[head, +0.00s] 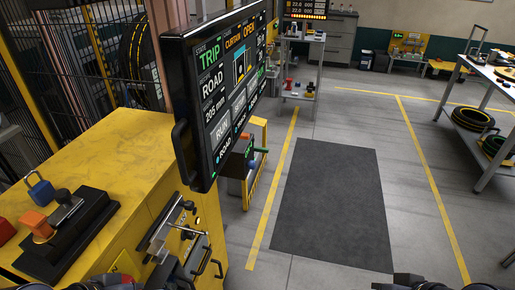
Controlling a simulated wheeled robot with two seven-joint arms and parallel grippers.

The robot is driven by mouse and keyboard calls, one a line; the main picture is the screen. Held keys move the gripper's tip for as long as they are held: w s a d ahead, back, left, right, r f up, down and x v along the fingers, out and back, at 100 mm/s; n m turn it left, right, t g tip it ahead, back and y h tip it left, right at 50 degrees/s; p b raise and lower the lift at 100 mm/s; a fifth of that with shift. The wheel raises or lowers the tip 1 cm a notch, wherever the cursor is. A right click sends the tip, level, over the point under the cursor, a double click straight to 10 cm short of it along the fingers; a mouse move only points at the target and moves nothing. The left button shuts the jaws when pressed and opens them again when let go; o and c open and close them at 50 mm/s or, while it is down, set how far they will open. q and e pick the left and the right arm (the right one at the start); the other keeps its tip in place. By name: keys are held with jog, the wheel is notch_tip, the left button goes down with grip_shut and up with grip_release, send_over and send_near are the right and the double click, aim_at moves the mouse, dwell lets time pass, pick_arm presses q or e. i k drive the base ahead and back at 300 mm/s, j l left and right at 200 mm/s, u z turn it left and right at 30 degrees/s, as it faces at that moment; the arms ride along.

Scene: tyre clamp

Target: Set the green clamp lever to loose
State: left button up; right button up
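On the near yellow cabinet's side is a metal lever-like fitting (160,238) with dark knobs; I cannot make out a green lever there. Only dark pieces of what look like my two arms show at the bottom edge, one left and one right. No gripper fingers can be seen.
A black screen (222,95) reading TRIP and ROAD stands over the yellow cabinet (100,150). An orange-handled switch (38,224) and a blue padlock (40,188) sit on top. A dark mat (333,200) lies on clear floor. A tyre rack (485,130) stands at right.

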aim_at(258, 149)
jog(key=k, duration=0.4)
jog(key=k+u, duration=0.1)
jog(key=u, duration=0.9)
jog(key=k+j+u, duration=0.1)
jog(key=u, duration=0.4)
jog(key=i+l+u, duration=0.2)
jog(key=l, duration=1.05)
jog(key=l+u, duration=0.2)
jog(key=l, duration=2.15)
jog(key=i+l, duration=0.1)
jog(key=l, duration=1)
